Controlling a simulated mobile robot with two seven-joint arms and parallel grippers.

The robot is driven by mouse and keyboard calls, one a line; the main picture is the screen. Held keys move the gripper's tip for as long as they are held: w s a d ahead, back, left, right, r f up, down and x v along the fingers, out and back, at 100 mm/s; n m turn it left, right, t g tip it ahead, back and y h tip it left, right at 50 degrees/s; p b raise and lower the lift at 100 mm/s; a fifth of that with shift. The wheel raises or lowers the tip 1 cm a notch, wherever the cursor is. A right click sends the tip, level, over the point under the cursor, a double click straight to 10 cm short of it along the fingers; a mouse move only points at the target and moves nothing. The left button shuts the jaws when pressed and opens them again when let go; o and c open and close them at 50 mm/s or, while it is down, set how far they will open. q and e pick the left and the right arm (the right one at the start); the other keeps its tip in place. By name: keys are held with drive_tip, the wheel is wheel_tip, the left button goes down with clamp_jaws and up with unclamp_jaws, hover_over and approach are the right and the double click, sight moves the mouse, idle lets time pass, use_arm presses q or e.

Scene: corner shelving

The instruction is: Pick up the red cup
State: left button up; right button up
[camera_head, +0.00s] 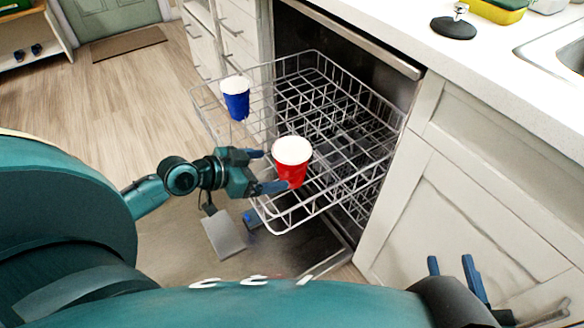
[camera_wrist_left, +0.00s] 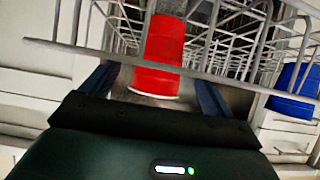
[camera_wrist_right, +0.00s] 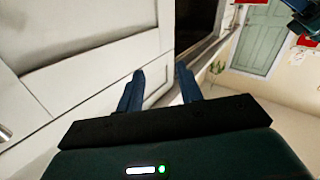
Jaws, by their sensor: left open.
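The red cup (camera_head: 291,168), with a white rim, stands at the front of the dishwasher rack (camera_head: 318,218). My left gripper (camera_head: 264,170) is open, with one finger on each side of the cup. In the left wrist view the cup (camera_wrist_left: 160,55) shows between the two fingers (camera_wrist_left: 155,85), behind a rack wire; I cannot tell whether either finger touches it. My right gripper (camera_head: 452,266) is at the lower right in front of the cabinet; in its wrist view its fingers (camera_wrist_right: 158,88) stand apart with nothing between them.
A blue cup (camera_head: 237,102) is at the rack's left side, and also shows in the left wrist view (camera_wrist_left: 294,90). The white counter (camera_head: 480,75) and cabinet door (camera_head: 440,210) bound the right. Open wooden floor (camera_head: 120,100) lies at the left.

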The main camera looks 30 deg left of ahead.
sight(283, 170)
use_arm(q)
drive_tip(key=b+x, duration=0.2)
drive_tip(key=x, duration=0.3)
drive_tip(key=shift+w+f, duration=0.2)
drive_tip(key=shift+f, duration=0.2)
drive_tip(key=shift+w+d+f, duration=0.1)
drive_tip(key=shift+w, duration=0.1)
use_arm(e)
drive_tip(key=shift+s+a+n+t+y, duration=0.2)
drive_tip(key=shift+a+n+t+y, duration=0.3)
drive_tip(key=shift+y, duration=0.3)
use_arm(q)
drive_tip(key=c, duration=1.1)
